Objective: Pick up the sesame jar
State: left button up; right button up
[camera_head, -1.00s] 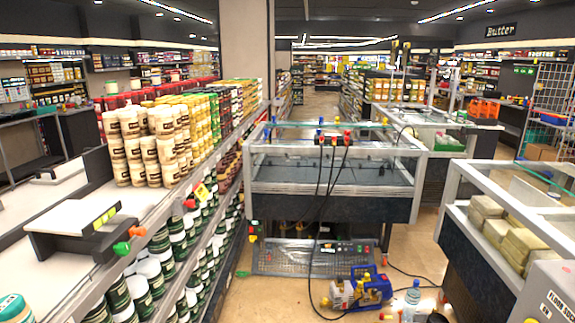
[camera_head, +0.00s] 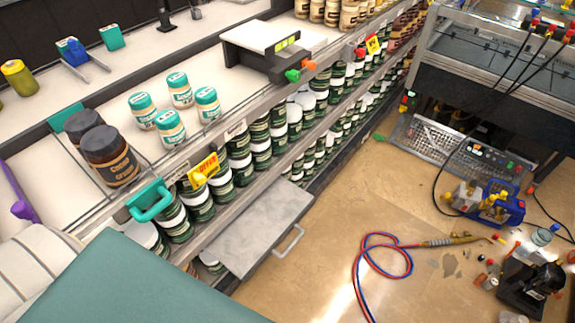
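Several small cream jars with teal lids stand upright on the white shelf top at upper left, one of them a front jar (camera_head: 170,130). Their labels are too small to read for certain, so I cannot tell whether one is the sesame jar. Two larger dark brown jars stand to their left, the nearer one a brown jar (camera_head: 108,155) with a label that seems to read cocoa cream. Neither of my grippers is in view.
Dark green-labelled jars (camera_head: 240,155) fill the lower shelves. A grey panel with a handle (camera_head: 260,230) juts out below. A scale (camera_head: 268,48) stands farther along the top. A red-blue hose (camera_head: 385,250) and a blue pump (camera_head: 490,203) lie on the floor.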

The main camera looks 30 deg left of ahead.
aim_at(171, 128)
jog(key=u, duration=0.8)
